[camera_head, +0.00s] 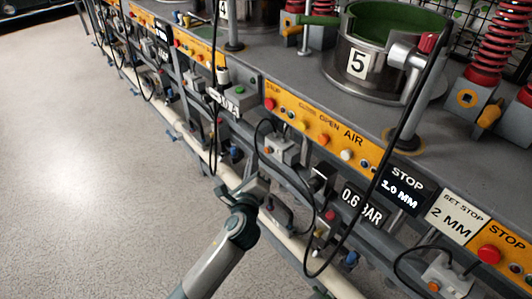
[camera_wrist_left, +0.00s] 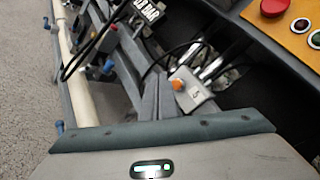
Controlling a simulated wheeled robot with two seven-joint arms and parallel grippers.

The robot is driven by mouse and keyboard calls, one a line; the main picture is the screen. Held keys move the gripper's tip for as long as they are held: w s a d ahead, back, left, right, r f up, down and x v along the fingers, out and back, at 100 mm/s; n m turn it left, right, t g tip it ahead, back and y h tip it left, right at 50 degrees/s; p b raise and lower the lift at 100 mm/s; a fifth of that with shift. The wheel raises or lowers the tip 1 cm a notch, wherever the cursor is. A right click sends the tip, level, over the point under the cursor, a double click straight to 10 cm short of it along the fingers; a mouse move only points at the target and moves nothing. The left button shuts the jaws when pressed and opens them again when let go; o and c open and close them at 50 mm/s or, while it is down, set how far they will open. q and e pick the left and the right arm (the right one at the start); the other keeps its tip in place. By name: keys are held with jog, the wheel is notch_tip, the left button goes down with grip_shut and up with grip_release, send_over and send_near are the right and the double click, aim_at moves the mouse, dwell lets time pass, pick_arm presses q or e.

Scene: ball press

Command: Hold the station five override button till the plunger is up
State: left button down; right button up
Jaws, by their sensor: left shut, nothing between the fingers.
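A small grey box (camera_wrist_left: 195,95) marked 5, with an orange button (camera_wrist_left: 178,84), shows in the left wrist view. In the head view a like box (camera_head: 284,150) hangs under the yellow panel of station five. My left gripper (camera_wrist_left: 158,75) is shut and empty, its fingertips close to the left of the button. I cannot tell whether they touch. In the head view my left gripper (camera_head: 266,182) is just below the box, partly hidden by my wrist. The station five cylinder (camera_head: 385,65) stands above, green inside; its plunger position is unclear. My right gripper is out of view.
The yellow panel (camera_head: 325,127) carries several buttons. A 0.6 BAR sign (camera_head: 362,206), black cables and a cream pipe (camera_head: 300,245) lie near my arm. Another grey button box (camera_head: 447,275) is at lower right. Open floor (camera_head: 80,170) lies left.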

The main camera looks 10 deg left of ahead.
pick_arm(q)
jog(key=shift+w+d, duration=0.45)
jog(key=shift+w, duration=0.15)
dwell(1.5)
jog(key=shift+w+d+r, duration=0.1)
jog(key=shift+w, duration=0.05)
jog(key=shift+w+d, duration=0.15)
jog(key=shift+w, duration=0.05)
jog(key=shift+w+d, duration=0.3)
jog(key=shift+w, duration=0.05)
dwell(1.6)
jog(key=shift+s+a+p, duration=0.1)
jog(key=shift+p, duration=0.25)
jog(key=shift+s+a+p, duration=0.4)
jog(key=shift+s+a, duration=0.05)
jog(key=shift+s, duration=0.15)
jog(key=shift+s+a, duration=0.1)
